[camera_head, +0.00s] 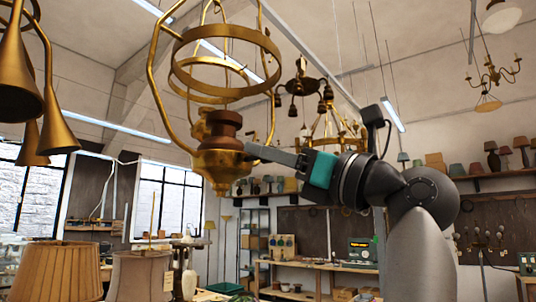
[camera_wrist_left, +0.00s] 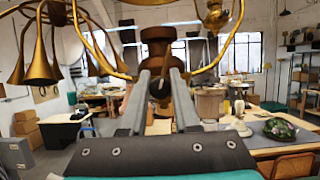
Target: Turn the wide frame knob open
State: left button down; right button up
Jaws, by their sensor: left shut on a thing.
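The brass hanging lamp frame (camera_head: 222,165) has ring bands above a round body, with a reddish-brown turned piece (camera_head: 222,122) on top. It also shows in the left wrist view, with its reddish-brown piece (camera_wrist_left: 158,42) above the fingers. My left gripper (camera_head: 254,150) reaches from the right to the side of the brass body. In the left wrist view, my left gripper's fingers (camera_wrist_left: 160,84) are closed about a small dark knob (camera_wrist_left: 158,90), mostly hidden between them. Which way the knob is turned cannot be told. My right gripper is not in view.
Brass horn-shaped lamps (camera_head: 22,85) hang at the left. A pleated lampshade (camera_head: 62,270) and a plain shade (camera_head: 138,275) stand below. Shelves and a workbench (camera_head: 318,266) are far behind. The air below the frame is clear.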

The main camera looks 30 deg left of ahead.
pick_arm(q)
jog(key=m+t, duration=0.1)
jog(key=m, duration=0.1)
jog(key=m+t, duration=0.2)
jog(key=m, duration=0.1)
jog(key=shift+m+h+p, duration=0.3)
jog(key=shift+h, duration=0.1)
jog(key=m+t+h+p, duration=0.1)
jog(key=m, duration=0.2)
jog(key=shift+w+m+t, duration=0.1)
jog(key=shift+m+t, duration=0.3)
jog(key=m+h+p, duration=0.1)
jog(key=m, duration=0.2)
jog(key=m+t+p, duration=0.1)
jog(key=m, duration=0.1)
jog(key=shift+r+m+t+h+p, duration=0.1)
jog(key=shift+m+t+h+p, duration=0.2)
jog(key=shift+m+h+p, duration=0.1)
jog(key=shift+m+t+h+p, duration=0.3)
jog(key=shift+m+h+p, duration=0.7)
jog(key=shift+m, duration=0.9)
jog(key=shift+f, duration=0.2)
jog(key=c, duration=0.6)
grip_release()
jog(key=shift+c, duration=0.2)
jog(key=shift+d, duration=0.1)
